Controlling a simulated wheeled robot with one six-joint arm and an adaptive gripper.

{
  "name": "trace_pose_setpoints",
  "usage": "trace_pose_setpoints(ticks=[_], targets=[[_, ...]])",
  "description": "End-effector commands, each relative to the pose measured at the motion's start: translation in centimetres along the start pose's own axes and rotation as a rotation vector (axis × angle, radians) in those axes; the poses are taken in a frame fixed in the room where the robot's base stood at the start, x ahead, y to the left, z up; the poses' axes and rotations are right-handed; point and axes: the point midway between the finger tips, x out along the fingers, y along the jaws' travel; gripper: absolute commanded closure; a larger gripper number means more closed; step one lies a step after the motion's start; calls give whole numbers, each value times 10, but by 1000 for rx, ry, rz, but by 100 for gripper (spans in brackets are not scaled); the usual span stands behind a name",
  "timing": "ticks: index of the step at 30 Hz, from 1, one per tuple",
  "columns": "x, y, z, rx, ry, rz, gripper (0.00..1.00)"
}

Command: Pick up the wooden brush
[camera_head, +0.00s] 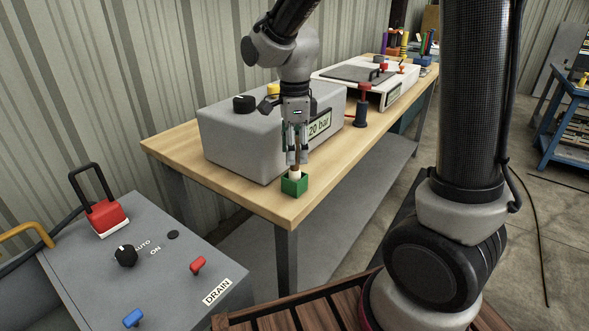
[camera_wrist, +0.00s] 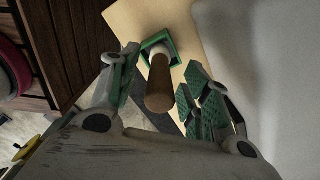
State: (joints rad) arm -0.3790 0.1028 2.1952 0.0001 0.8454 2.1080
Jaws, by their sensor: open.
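The wooden brush (camera_wrist: 159,90) stands upright with its brown handle up and its pale lower part in a small green square holder (camera_head: 294,186). The holder sits near the front corner of the wooden table (camera_head: 262,204). In the wrist view the holder's green rim (camera_wrist: 172,43) surrounds the pale part. My gripper (camera_head: 297,160) points down just above the holder, its fingers on either side of the brush handle. In the wrist view my gripper (camera_wrist: 160,88) is open, with a gap between the green finger pads and the handle. Contact is not visible.
A grey box with a "20 bar" display (camera_head: 240,135) stands close behind my gripper. A red-topped black post (camera_head: 362,106) and a white machine (camera_head: 372,80) are farther back. A grey control panel (camera_head: 170,265) is at the lower left. The table's front edge is close.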

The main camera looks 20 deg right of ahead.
Motion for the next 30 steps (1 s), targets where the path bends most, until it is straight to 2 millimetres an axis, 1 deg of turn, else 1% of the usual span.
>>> trace_pose_setpoints(ticks=[1, 4, 11, 12, 14, 15, 19, 20, 27, 30], targets=[[7, 0, 0, 0, 1, 1, 53], [16, 0, 0, -1, 0, 0, 53], [18, 0, 0, -1, -1, -1, 53], [18, -1, 0, -1, -1, -1, 56], [18, -1, 0, -1, -1, -1, 67], [18, -1, 0, -1, -1, -1, 75], [17, -1, 0, -1, -1, -1, 98], [17, -1, 0, -1, -1, -1, 100], [17, -1, 0, -1, -1, -2, 100], [11, -1, 0, -1, -2, -4, 100]])
